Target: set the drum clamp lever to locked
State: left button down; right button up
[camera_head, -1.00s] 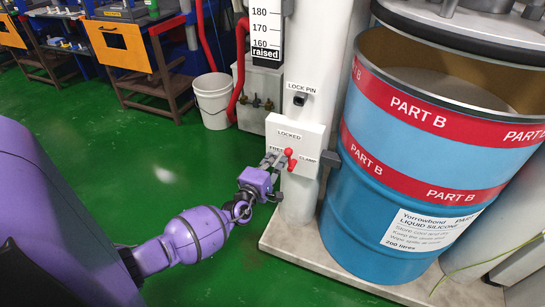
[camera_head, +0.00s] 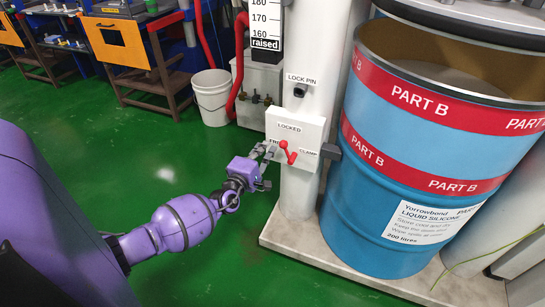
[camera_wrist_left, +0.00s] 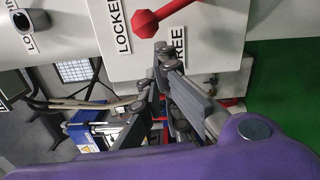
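The clamp lever (camera_head: 288,152) is red, with a round knob, on a white box (camera_head: 313,132) labelled LOCKED at the top, FREE at the left and CLAMP at the right. The lever leans up and to the left, its knob between the LOCKED and FREE marks. It also shows at the top of the left wrist view (camera_wrist_left: 147,23). My left gripper (camera_head: 264,151) is just left of the lever, near the FREE mark. My right gripper is not in view.
A blue PART B drum (camera_head: 388,205) stands right of the white column on a pale base plate (camera_head: 275,236). A dark lock pin (camera_head: 300,90) sits above the box. A white bucket (camera_head: 211,98) and red hose stand behind. The green floor at left is clear.

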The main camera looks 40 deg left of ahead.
pick_arm(q)
jog(key=s+d+p, duration=0.2)
jog(key=s, duration=0.8)
notch_tip(320, 180, down, 7)
jog(key=s+a+n+y+b, duration=0.1)
jog(key=s+a+n+b, duration=0.15)
jog(key=b, duration=0.95)
jog(key=w+d+r, duration=0.1)
jog(key=w+r, duration=0.1)
jog(key=w, duration=0.4)
jog(key=w+d+r+h+p, duration=0.1)
jog(key=w+r, duration=0.1)
jog(key=w, duration=0.5)
jog(key=shift+w+r+n+p, duration=0.2)
jog(key=shift+r+n+p, duration=0.1)
jog(key=shift+r+n, duration=0.15)
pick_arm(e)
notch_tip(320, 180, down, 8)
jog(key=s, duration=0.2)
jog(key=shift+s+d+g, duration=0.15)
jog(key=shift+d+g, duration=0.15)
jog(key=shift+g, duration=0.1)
pick_arm(q)
jog(key=shift+d, duration=0.1)
